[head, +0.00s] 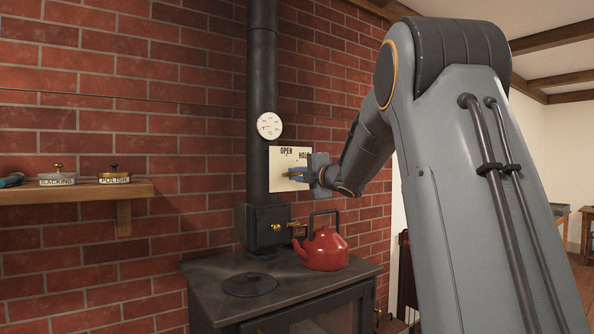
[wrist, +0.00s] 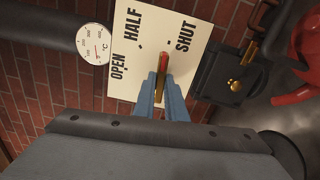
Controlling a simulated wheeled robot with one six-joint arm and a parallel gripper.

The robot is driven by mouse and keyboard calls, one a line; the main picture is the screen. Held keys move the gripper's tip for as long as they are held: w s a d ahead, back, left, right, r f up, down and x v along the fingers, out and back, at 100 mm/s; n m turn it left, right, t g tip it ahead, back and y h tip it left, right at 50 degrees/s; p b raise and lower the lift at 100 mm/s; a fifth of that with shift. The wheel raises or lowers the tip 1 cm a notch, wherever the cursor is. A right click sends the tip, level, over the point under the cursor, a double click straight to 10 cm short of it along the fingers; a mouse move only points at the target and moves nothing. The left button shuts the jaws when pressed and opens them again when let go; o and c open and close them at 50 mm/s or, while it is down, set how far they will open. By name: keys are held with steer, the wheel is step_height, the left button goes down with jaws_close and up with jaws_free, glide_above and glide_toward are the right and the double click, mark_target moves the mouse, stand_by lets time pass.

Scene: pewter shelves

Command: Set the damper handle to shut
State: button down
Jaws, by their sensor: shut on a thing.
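The damper's cream plate (head: 277,180) is on the black stovepipe. In the wrist view the plate (wrist: 120,92) shows the words OPEN, HALF and SHUT. The damper handle (wrist: 163,64), brass with a red part, stands between my fingers. It seems to point between HALF and SHUT; its exact mark is hard to read. My gripper (wrist: 163,78) is shut on the handle. In the head view my gripper (head: 297,173) is at the plate's right part and covers the handle and the SHUT word.
A round gauge (head: 269,126) is on the pipe above the plate. Below are a black box (head: 258,228) with brass knobs and a red kettle (head: 325,250) on the stove (head: 215,292). A wooden shelf (head: 70,192) with tins is on the brick wall at left.

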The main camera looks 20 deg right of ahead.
steer(key=shift+m+p, duration=0.3)
steer(key=shift+m, duration=0.3)
steer(key=c, duration=1.8)
jaws_free()
steer(key=shift+s, duration=0.15)
steer(key=s+d+b, duration=0.1)
steer(key=s+b, duration=0.1)
steer(key=s, duration=0.5)
steer(key=shift+s+d, duration=0.2)
steer(key=shift+d, duration=0.1)
steer(key=shift+f, duration=0.1)
